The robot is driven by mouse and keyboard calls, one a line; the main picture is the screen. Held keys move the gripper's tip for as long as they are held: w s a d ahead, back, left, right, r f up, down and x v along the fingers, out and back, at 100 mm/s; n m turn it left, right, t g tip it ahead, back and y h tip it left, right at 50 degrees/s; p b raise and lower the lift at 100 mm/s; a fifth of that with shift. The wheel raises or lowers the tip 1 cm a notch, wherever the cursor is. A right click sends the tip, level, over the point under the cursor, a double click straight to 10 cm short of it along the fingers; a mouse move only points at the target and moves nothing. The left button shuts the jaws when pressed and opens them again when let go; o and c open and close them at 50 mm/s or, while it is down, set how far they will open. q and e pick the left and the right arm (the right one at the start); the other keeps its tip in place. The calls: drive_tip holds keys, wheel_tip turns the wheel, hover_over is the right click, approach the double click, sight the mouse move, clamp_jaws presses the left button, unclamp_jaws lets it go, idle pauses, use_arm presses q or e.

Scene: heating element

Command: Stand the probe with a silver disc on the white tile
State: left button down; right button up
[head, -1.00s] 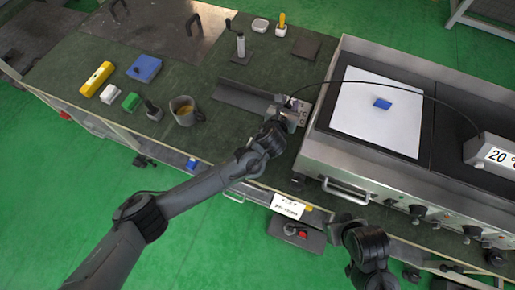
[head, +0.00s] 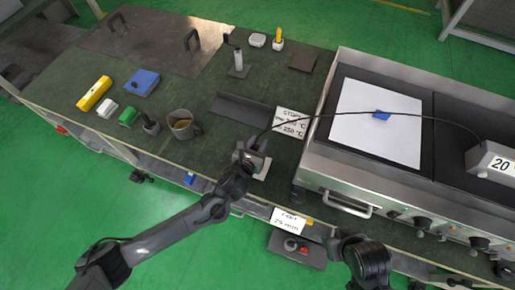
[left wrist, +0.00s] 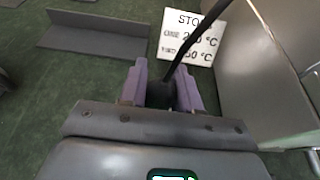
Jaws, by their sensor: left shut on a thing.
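My left gripper (head: 252,147) is over the green bench left of the griddle. In the left wrist view its purple fingers (left wrist: 160,88) are shut on a black probe handle (left wrist: 161,94), with a black cable rising from it. The lower end of the probe is hidden, so I cannot see a silver disc. A large flat white sheet (head: 350,119) with a small blue piece lies on the griddle. My right gripper is not visible.
The cable (head: 400,117) arcs over the griddle to a grey display box (head: 490,160). A mug (head: 184,127) stands left. A silver post (head: 238,62) stands behind.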

use_arm(q)
drive_tip(key=shift+s+f+b, duration=0.1)
drive_tip(key=shift+f+b, duration=0.3)
drive_tip(key=shift+f, duration=1.15)
drive_tip(key=c, duration=0.8)
unclamp_jaws()
drive_tip(key=shift+f, duration=0.15)
